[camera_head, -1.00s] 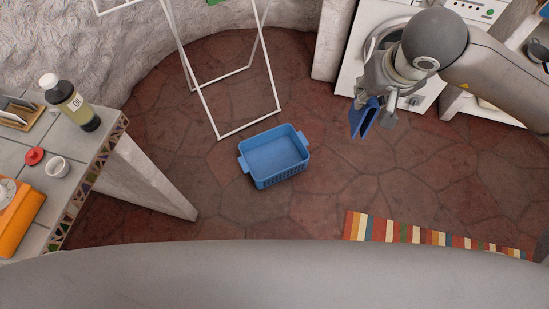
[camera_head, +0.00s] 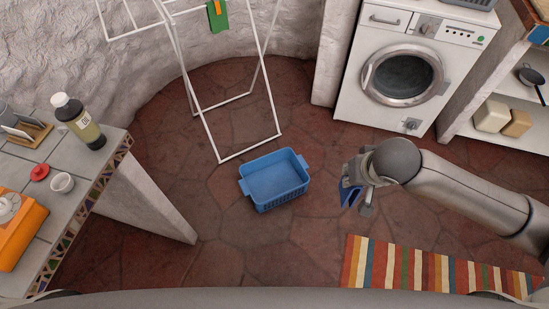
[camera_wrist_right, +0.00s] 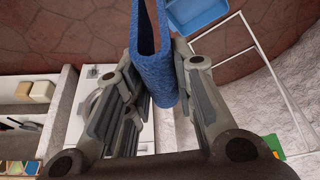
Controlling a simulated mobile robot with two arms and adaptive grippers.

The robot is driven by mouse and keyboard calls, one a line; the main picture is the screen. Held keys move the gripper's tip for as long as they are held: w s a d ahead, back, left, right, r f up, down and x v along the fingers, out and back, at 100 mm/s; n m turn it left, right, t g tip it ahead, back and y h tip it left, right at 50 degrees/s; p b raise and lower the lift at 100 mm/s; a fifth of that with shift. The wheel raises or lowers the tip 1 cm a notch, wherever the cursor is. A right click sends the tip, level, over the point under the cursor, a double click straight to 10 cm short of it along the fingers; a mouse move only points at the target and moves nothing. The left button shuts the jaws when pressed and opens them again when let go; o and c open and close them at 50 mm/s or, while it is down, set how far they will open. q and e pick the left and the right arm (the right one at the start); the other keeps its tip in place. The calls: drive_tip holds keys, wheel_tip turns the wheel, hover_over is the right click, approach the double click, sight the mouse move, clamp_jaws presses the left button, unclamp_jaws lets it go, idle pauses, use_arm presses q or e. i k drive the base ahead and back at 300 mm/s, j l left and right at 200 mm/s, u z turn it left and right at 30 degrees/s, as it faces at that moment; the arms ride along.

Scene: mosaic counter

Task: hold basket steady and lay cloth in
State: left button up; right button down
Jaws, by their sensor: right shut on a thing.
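The blue plastic basket (camera_head: 273,180) stands upright and empty on the floor near the middle of the head view. It also shows at the top of the right wrist view (camera_wrist_right: 196,13). My right gripper (camera_head: 352,194) is to the right of the basket, apart from it and above the floor. It is shut on a folded blue cloth (camera_wrist_right: 154,62), which hangs between its fingers. In the head view the cloth (camera_head: 346,192) is partly hidden by the gripper. My left gripper is not in view.
A white drying rack (camera_head: 202,100) stands behind the basket, with a green cloth (camera_head: 217,19) on it. A washing machine (camera_head: 402,75) stands at back right. A striped rug (camera_head: 430,268) lies at front right. A tiled counter (camera_head: 85,165) with a bottle (camera_head: 82,126) is at left.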

sight(273, 184)
drive_tip(key=k+j+u, duration=0.1)
drive_tip(key=k+u, duration=0.4)
drive_tip(key=u, duration=3.15)
drive_tip(key=k+l+u, duration=0.2)
drive_tip(key=k+l, duration=2.1)
drive_tip(key=l, duration=0.15)
